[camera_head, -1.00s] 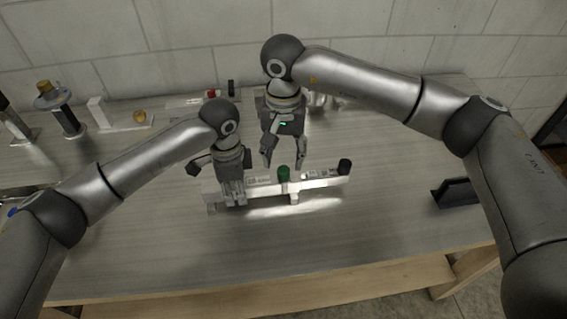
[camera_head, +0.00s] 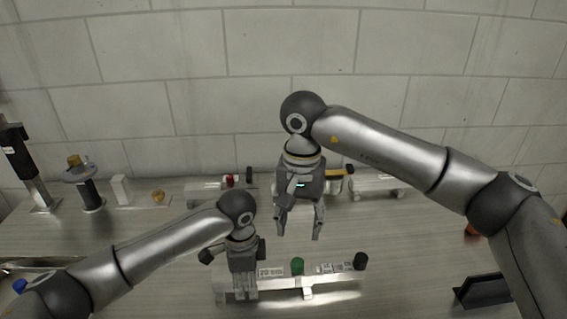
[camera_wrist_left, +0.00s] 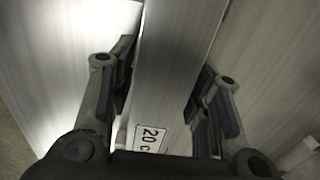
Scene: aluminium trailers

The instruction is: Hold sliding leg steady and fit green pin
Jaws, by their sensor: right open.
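The sliding leg (camera_head: 330,284) is a pale metal bar lying across the bench, with labels on top. The green pin (camera_head: 297,266) shows as a green knob standing at the middle of the leg; how deep it sits is hidden. My left gripper (camera_head: 245,293) has its fingers on both sides of the leg near its left end.
A black knob (camera_head: 360,261) stands at the leg's right end. Behind are a red-topped part (camera_head: 231,181), a brass knob (camera_head: 158,196) and a stand with a round disc (camera_head: 80,174). A black holder (camera_head: 482,291) lies at right. The wall closes the back.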

